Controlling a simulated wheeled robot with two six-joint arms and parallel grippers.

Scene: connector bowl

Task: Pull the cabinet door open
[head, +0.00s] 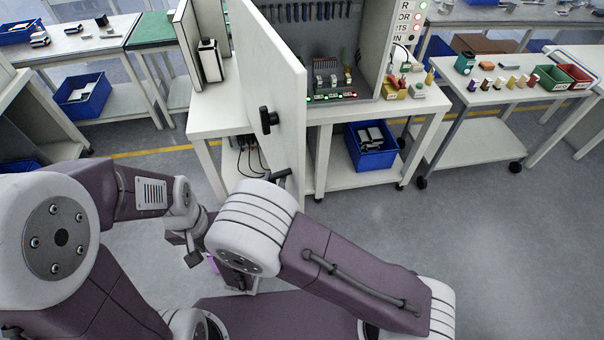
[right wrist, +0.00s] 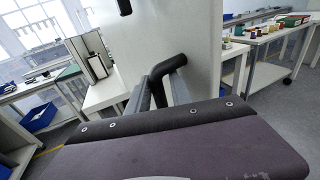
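The grey-white cabinet door (head: 284,85) stands swung out towards me, and the cabinet's inside (head: 335,55) shows to its right. A black handle (head: 268,120) sits on the door's left face; part of a dark fitting on the door shows at the top edge of the right wrist view (right wrist: 125,6). My right gripper (head: 281,176) is low beside the door, below the handle and apart from it. Its fingers show in the right wrist view (right wrist: 165,80) in front of the door panel, but their gap is unclear. My left gripper (head: 193,250) hangs at lower left, away from the door.
The cabinet stands on a white wheeled table (head: 425,108) with a blue bin (head: 371,146) on its lower shelf. A side table (head: 500,95) at right holds small coloured parts and bins. Cables hang below the door's left side. Grey floor is open at lower right.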

